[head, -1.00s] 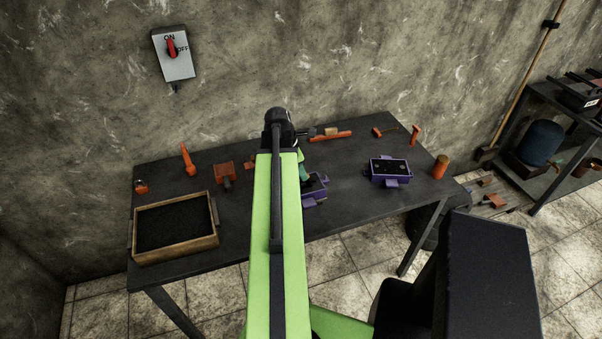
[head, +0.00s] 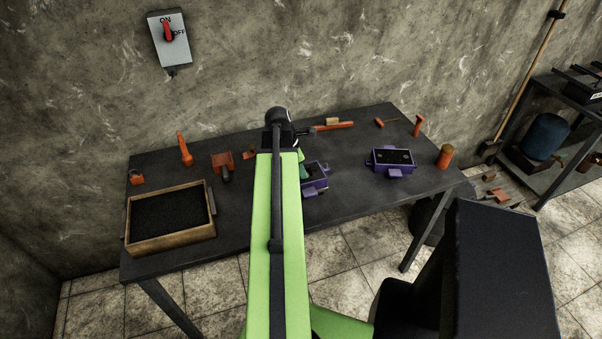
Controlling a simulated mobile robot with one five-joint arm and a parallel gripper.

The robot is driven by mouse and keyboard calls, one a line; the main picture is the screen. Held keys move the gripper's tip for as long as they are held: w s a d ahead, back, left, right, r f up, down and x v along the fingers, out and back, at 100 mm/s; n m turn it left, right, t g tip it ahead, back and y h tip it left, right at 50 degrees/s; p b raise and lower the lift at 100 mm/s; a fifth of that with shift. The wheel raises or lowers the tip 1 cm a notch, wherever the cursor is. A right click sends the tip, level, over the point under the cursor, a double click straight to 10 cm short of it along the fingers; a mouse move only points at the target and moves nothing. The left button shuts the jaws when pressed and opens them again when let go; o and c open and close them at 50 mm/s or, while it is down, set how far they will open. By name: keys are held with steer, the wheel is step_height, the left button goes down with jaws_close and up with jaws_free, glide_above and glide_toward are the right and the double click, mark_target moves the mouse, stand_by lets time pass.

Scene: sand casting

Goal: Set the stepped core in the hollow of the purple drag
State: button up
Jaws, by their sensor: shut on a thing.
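The purple drag (head: 322,180) sits on the dark workbench just right of my green arm, which hides its left part. It is a small purple box with lugs and dark sand in it; its hollow cannot be made out. Only a small teal-green part of my gripper (head: 304,172) shows beside the arm, over or against the drag's left side. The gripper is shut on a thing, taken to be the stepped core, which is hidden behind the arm. Whether the core touches the drag cannot be told.
A second purple flask (head: 391,160) with holes in its sand stands to the right. A wooden sand tray (head: 172,245) is at the left. Several orange tools and an orange cylinder (head: 445,156) lie around the bench (head: 250,232). The bench between the tray and my arm is clear.

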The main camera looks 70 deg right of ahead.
stand_by(0.4)
steer(key=o, duration=0.9)
steer(key=shift+o, duration=0.2)
step_height(320, 180, up, 7)
steer(key=p, duration=0.7)
